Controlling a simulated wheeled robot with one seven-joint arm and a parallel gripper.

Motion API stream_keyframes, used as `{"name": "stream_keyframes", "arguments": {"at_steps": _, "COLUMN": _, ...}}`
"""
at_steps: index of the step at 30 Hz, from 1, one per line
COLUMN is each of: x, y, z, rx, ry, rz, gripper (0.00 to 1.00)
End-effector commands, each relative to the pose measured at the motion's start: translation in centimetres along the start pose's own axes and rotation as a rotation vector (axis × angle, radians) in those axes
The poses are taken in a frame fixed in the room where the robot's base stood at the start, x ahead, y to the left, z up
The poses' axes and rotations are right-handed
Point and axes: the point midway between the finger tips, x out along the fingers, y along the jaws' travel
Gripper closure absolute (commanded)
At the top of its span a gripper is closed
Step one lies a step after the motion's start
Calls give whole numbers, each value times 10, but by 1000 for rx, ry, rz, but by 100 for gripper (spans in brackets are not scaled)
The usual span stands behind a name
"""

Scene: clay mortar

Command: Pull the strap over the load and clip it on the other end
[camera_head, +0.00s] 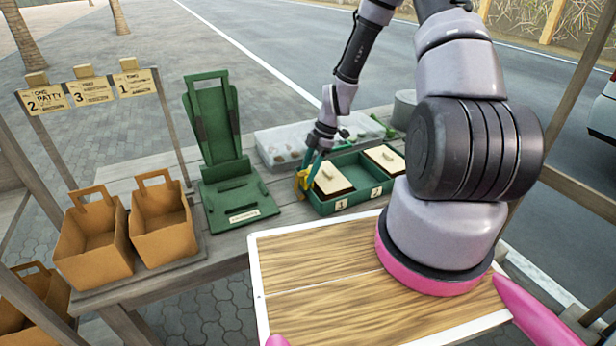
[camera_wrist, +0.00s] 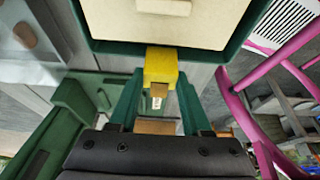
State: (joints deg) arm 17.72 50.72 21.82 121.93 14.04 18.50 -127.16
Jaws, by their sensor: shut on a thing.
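A green tray (camera_head: 352,206) stands on the table with two cream-lidded dark blocks in it, one in the left compartment (camera_head: 332,180) marked 1 and one in the right compartment (camera_head: 383,158) marked 2. My gripper (camera_head: 308,172) is at the tray's left end, its green fingers closed on a yellow piece (camera_head: 301,182). In the wrist view the yellow piece (camera_wrist: 160,66) sits between the fingertips, against the tray's green rim (camera_wrist: 115,48), with a small brown tab below it. I take it for the strap end. No strap is visible across the blocks; the other end cannot be made out.
A green stand (camera_head: 215,125) with a tall back is left of the tray. Two brown carriers (camera_head: 92,240) are at the far left, near numbered signs (camera_head: 90,90). A pale grey tray (camera_head: 280,143) lies behind. A wooden-topped board (camera_head: 330,290) is in front.

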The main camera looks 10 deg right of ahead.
Motion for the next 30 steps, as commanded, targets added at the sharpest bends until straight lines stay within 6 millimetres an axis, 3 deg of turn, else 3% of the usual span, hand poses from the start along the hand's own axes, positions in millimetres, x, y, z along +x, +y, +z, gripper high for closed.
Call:
{"name": "stream_keyframes", "arguments": {"at_steps": 6, "x": -42, "y": 1, "z": -17, "rx": -2, "ry": -3, "rz": 4, "gripper": 96}}
{"name": "stream_keyframes", "arguments": {"at_steps": 12, "x": -72, "y": 1, "z": -29, "rx": -1, "ry": -2, "rz": 3, "gripper": 96}}
{"name": "stream_keyframes", "arguments": {"at_steps": 30, "x": -108, "y": 0, "z": -45, "rx": -1, "ry": 0, "rz": 1, "gripper": 96}}
